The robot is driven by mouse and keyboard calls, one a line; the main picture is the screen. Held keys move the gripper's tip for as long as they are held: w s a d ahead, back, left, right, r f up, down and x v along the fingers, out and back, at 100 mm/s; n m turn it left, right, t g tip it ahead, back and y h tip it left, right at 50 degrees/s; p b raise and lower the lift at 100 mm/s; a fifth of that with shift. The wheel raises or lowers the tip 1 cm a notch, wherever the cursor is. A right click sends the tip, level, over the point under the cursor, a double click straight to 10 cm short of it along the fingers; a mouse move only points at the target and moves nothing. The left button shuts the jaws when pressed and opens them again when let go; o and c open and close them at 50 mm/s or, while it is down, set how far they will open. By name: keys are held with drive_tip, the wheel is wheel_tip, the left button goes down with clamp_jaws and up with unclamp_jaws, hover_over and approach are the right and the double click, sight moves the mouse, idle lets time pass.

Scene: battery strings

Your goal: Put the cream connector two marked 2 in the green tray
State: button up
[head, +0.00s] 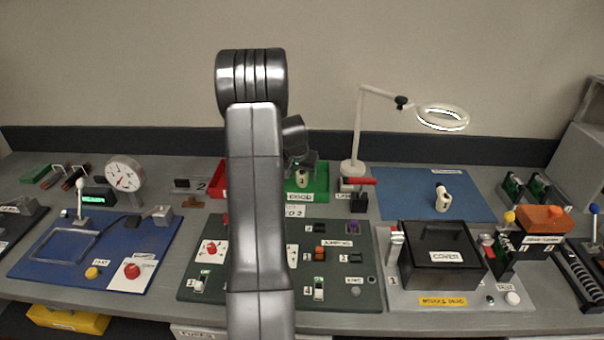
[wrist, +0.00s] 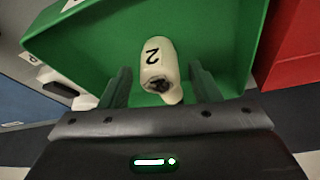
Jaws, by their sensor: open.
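The cream connector marked 2 (wrist: 158,62) is inside the green tray (wrist: 95,40), with its dark end toward my gripper. Both also show in the head view, the connector (head: 302,178) within the tray (head: 321,179) at the back middle of the bench. My gripper (wrist: 161,84) is open, with one finger on each side of the connector and gaps showing between. In the head view my gripper (head: 301,160) is just above the tray, partly hidden by my arm. Whether the connector rests fully on the tray floor is hard to tell.
A red tray (wrist: 296,45) stands beside the green one. Another cream connector (head: 442,200) is on the blue mat (head: 400,188). A magnifier lamp (head: 352,168) and a red-handled black block (head: 359,197) stand right of the green tray. A dark switch panel (head: 338,275) lies in front.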

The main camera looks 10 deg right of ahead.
drive_tip(key=shift+r, duration=0.25)
drive_tip(key=b+v, duration=0.1)
drive_tip(key=v, duration=1.1)
